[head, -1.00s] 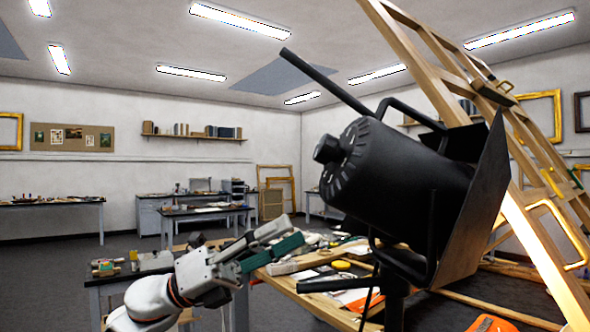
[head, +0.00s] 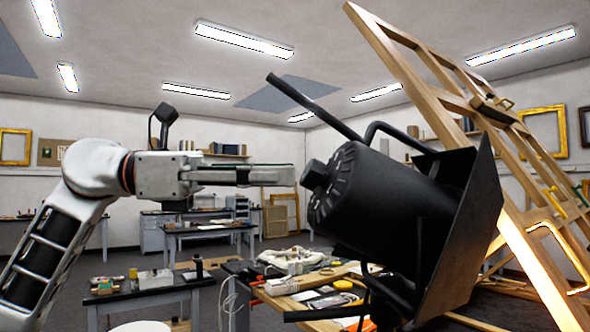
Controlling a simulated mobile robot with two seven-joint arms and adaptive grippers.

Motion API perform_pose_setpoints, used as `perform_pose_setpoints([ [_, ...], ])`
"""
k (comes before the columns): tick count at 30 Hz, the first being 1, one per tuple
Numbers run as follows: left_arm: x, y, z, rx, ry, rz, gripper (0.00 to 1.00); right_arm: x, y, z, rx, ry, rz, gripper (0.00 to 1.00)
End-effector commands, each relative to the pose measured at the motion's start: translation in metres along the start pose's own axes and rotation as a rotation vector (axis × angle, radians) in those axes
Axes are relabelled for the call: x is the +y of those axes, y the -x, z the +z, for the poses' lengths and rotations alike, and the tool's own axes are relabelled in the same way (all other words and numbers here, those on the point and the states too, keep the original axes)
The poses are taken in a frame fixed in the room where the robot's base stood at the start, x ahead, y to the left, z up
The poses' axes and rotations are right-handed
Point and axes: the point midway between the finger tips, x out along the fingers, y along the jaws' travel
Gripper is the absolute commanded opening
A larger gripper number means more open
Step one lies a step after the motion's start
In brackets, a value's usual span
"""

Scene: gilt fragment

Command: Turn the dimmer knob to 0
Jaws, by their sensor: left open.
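The dimmer knob (head: 315,174) is a small black knob on the rear end of a black stage lamp (head: 390,205). Marks ring the lamp's rear face around it; I cannot read them or the knob's setting. My left gripper (head: 290,175) comes in level from the left, seen side-on, its fingertips pointing at the knob and very close to it. It is open. I cannot tell whether the fingers touch the knob or stand just short of it. My right gripper is not in view.
A black bar (head: 315,107) sticks out above the knob, and another bar lies low beneath the lamp. A cluttered workbench (head: 300,285) stands below. A wooden easel frame (head: 500,180) leans behind the lamp. A small side table (head: 150,290) is at lower left.

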Motion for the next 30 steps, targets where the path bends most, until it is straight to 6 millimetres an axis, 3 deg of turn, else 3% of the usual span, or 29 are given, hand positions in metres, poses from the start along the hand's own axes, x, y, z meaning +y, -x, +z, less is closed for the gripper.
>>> perform_pose_setpoints([
  [6, 0.0, -0.025, 0.001, -0.002, 0.001, -0.002, 0.45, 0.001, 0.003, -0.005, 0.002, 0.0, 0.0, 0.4],
  [17, 0.0, -0.031, 0.0, -0.001, 0.002, 0.001, 0.45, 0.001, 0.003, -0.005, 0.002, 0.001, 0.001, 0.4],
  [21, 0.0, -0.031, 0.0, -0.001, 0.002, 0.001, 0.11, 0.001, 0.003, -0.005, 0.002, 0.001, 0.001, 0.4],
  [22, 0.0, -0.031, 0.0, -0.001, 0.002, 0.001, 0.07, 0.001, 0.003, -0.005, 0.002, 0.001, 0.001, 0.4],
  [30, 0.0, -0.031, 0.0, -0.002, 0.012, 0.005, 0.07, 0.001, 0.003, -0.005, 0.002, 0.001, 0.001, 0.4],
])
